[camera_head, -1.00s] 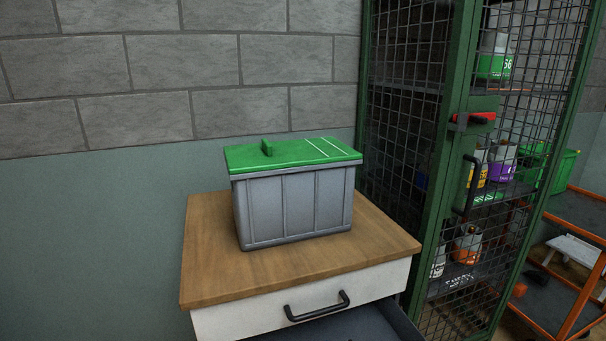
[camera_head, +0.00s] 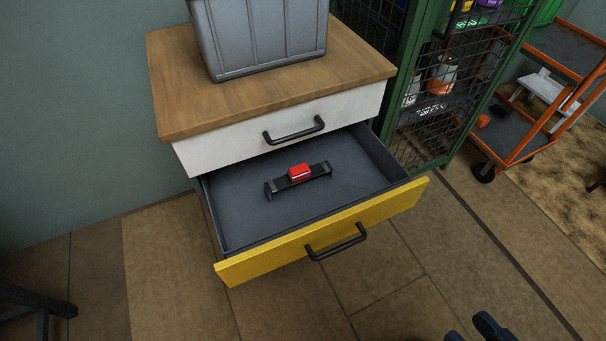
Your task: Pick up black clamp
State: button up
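The black clamp (camera_head: 319,171) lies in the open drawer (camera_head: 235,215), near the middle of its grey floor. It is a dark bar with raised ends and a red block (camera_head: 299,172) on its middle. The drawer has a yellow front with a black handle and is pulled well out. Dark parts that look like the tips of my gripper (camera_head: 472,331) show at the bottom right edge, outside the drawer and apart from the clamp. Most of the gripper is cut off, so its opening is unclear.
A white upper drawer (camera_head: 225,143) is shut under the wooden top (camera_head: 180,100), which bears a grey bin (camera_head: 265,35). A green mesh cabinet (camera_head: 430,130) and an orange trolley (camera_head: 520,145) stand at the right. A dark frame (camera_head: 40,302) is at the lower left. Floor before the drawer is clear.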

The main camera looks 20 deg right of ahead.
aim_at(297, 174)
jog(key=i+j, duration=0.25)
jog(key=j, duration=0.15)
jog(key=i+j, duration=0.25)
jog(key=i+j+z, duration=0.1)
jog(key=i+j, duration=0.15)
jog(key=j, duration=0.25)
jog(key=i+j, duration=0.9)
jog(key=i+l+z, duration=0.05)
